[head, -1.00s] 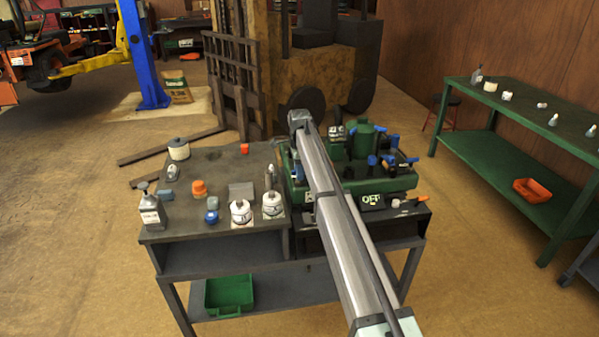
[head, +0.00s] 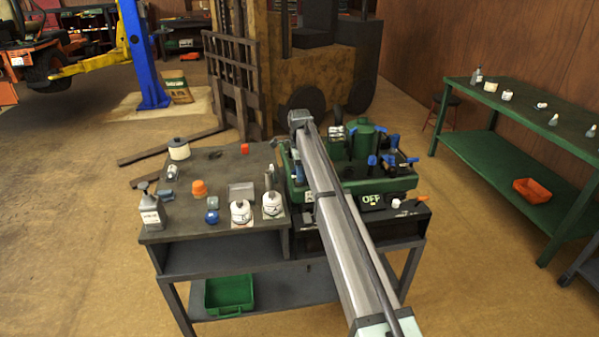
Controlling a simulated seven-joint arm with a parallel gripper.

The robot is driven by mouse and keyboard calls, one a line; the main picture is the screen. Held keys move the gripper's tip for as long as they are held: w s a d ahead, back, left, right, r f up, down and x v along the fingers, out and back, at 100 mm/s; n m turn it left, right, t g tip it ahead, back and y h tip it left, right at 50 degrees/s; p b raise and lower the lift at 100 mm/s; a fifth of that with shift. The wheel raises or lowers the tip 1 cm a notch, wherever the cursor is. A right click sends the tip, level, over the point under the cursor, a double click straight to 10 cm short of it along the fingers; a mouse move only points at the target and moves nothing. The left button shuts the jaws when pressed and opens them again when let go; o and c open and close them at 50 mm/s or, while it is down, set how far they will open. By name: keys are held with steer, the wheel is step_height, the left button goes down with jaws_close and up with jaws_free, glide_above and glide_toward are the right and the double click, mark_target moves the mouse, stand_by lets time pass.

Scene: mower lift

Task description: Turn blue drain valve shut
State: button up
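The green machine (head: 400,184) stands on the right part of the dark bench. Several blue handles show on it: one near its middle (head: 372,160), a taller one behind (head: 394,140) and one at its right edge (head: 412,160). A small blue-grey part (head: 297,170) shows at its left end, just left of my arm. I cannot tell which of these is the drain valve, or whether it is open or shut. My arm crosses over the machine and hides a strip of it. My gripper is hidden behind the arm, so its fingers do not show.
An "OFF" sign (head: 372,201) sits at the machine's front. Left of it, the bench top (head: 222,167) holds two white round containers (head: 241,211) (head: 272,204), an orange cap (head: 199,188), a blue jar (head: 212,216) and a grey bottle (head: 151,212). A green side bench (head: 500,130) stands right.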

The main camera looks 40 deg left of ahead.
steer(key=shift+r, duration=0.1)
step_height(320, 180, up, 14)
stand_by(0.5)
step_height(320, 180, up, 15)
steer(key=shift+r, duration=0.15)
stand_by(2.7)
steer(key=w+d, duration=0.3)
steer(key=d, duration=0.5)
steer(key=w+d, duration=0.3)
steer(key=d, duration=0.4)
steer(key=shift+w+d, duration=0.35)
steer(key=shift+d, duration=0.05)
stand_by(0.6)
stand_by(0.4)
